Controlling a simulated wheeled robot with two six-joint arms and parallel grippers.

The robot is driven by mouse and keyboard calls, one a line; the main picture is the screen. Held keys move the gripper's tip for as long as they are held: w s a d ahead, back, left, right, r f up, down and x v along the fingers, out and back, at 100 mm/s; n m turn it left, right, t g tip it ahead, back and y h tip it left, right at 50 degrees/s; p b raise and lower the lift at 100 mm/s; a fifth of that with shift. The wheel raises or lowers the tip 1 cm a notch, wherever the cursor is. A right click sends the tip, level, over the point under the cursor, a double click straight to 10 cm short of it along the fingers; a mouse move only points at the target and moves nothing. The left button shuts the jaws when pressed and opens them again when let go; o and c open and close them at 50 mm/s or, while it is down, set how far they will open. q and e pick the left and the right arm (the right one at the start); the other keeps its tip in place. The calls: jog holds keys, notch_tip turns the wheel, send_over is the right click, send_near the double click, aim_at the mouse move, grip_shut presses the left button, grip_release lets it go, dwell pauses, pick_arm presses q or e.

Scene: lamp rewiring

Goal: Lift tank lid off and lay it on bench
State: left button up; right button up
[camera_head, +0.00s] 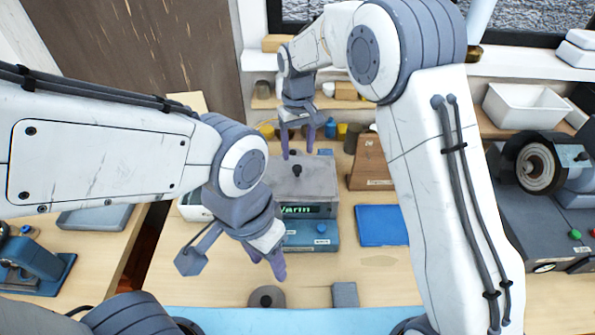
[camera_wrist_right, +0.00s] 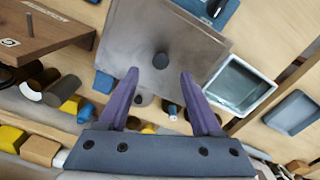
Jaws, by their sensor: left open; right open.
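The tank lid (camera_head: 318,184) is a flat grey plate with a black knob (camera_head: 297,171) at its middle. It lies on the tank (camera_head: 320,229), which has a blue front and a green lit display. In the right wrist view the lid (camera_wrist_right: 195,42) fills the upper middle, and its knob (camera_wrist_right: 160,60) shows between my fingertips. My right gripper (camera_head: 298,153) is open and empty, pointing down just above and behind the knob; contact does not show. My left gripper (camera_head: 268,268) is open and empty, low in front of the tank. The bench (camera_head: 375,270) is light wood.
A blue mat (camera_head: 381,225) lies right of the tank, with a wooden block (camera_head: 371,163) behind it. A dark round piece (camera_head: 266,298) and a grey block (camera_head: 345,295) sit at the front. A grinder-like machine (camera_head: 540,165) stands right. Bare bench shows between mat and front edge.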

aim_at(297, 167)
jog(key=shift+f, duration=0.75)
jog(key=shift+f+p, duration=0.3)
jog(key=shift+p, duration=0.2)
notch_tip(297, 167, down, 4)
jog(key=shift+r+p, duration=0.15)
jog(key=shift+p, duration=0.9)
jog(key=shift+f, duration=0.5)
grip_shut()
